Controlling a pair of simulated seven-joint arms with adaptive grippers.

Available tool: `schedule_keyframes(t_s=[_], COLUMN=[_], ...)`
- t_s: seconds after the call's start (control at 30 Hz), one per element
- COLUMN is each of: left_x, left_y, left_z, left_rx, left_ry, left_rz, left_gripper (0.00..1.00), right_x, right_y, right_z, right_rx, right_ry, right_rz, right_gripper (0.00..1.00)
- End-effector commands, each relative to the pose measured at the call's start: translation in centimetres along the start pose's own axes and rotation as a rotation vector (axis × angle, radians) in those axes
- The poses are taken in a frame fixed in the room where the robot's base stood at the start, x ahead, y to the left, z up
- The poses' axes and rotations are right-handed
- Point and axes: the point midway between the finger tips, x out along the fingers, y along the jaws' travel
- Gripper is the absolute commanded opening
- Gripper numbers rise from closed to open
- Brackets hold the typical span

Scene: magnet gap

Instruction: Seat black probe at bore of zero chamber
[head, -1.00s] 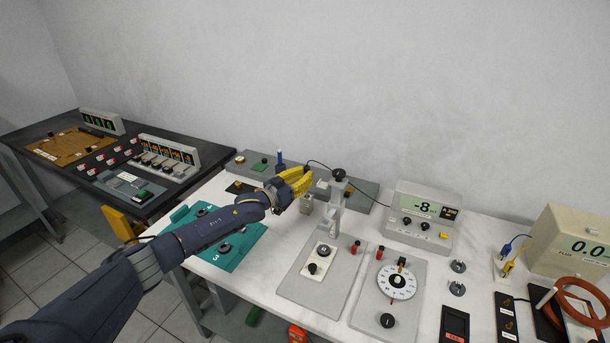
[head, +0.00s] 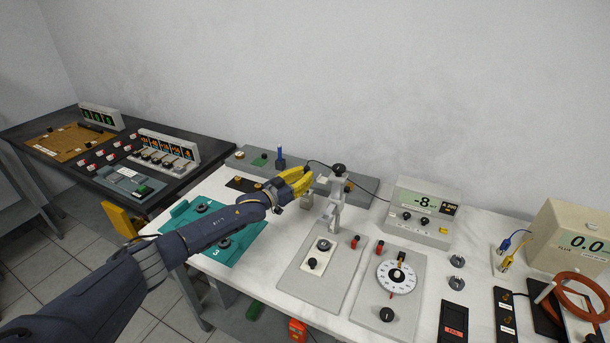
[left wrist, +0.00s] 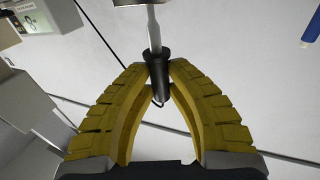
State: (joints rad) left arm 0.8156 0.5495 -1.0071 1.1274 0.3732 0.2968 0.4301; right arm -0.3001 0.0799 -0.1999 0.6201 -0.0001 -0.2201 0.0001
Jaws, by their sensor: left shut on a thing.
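My left gripper (head: 303,179) reaches over the white bench from the left, and its yellow fingers are shut. In the left wrist view, the fingertips (left wrist: 158,70) are closed on the black probe (left wrist: 157,78) by its dark handle. Its thin pale stem points away from the fingers, toward a grey metal piece at the top edge, so its far end is hard to make out. In the head view the fingers mostly hide the probe. A small grey metal block (head: 307,201), likely the zero chamber, stands just below the fingertips. Its bore cannot be made out. My right gripper is out of view.
A grey stand with a black knob (head: 338,169) rises close to the right of the fingertips. A meter (head: 424,205) reading -8 stands behind it to the right, with a black cable leading toward the gripper. A blue post (head: 279,155) stands behind the gripper. A teal tray (head: 222,259) lies beneath my arm.

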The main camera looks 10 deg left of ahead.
Motion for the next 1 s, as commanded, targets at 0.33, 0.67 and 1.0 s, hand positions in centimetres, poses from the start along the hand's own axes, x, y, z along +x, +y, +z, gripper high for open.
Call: schedule_keyframes(t_s=[0.33,0.67,1.0], left_x=[-0.1,-0.1,-0.1], left_y=[0.0,0.0,0.0], left_z=[0.8,1.4,2.1], left_rx=[0.000,0.000,0.000], left_ry=[-0.001,-0.001,0.000], left_rz=[-0.001,0.000,0.000], left_gripper=[0.00,0.00,0.00], right_x=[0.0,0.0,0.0], right_y=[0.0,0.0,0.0], right_z=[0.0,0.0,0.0], right_rx=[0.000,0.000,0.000], right_ry=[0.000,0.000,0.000], right_rz=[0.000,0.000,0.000], right_gripper=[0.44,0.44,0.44])
